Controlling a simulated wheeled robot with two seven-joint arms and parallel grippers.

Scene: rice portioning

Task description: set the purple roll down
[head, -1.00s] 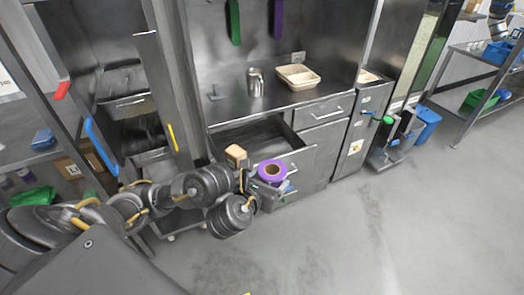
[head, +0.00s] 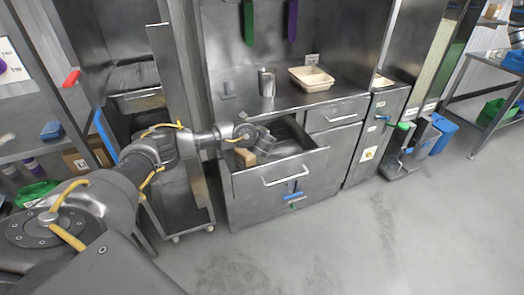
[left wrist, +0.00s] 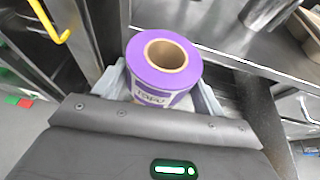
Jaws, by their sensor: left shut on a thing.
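The purple roll (left wrist: 150,80) shows in the left wrist view, with a brown core and a printed white label on its side. My left gripper (left wrist: 163,92) is shut on it, with a pale grey finger on each side. In the head view my left gripper (head: 262,141) is at the open drawer (head: 279,176), over its inside. The roll cannot be made out there, hidden by the gripper. Whether it touches the drawer bottom I cannot tell. My right gripper is not in view.
A small brown block (head: 245,157) is at the drawer's left side, close to my gripper. On the counter above stand a metal cup (head: 267,82) and a beige divided tray (head: 311,78). A wheeled rack (head: 178,205) stands left of the drawer.

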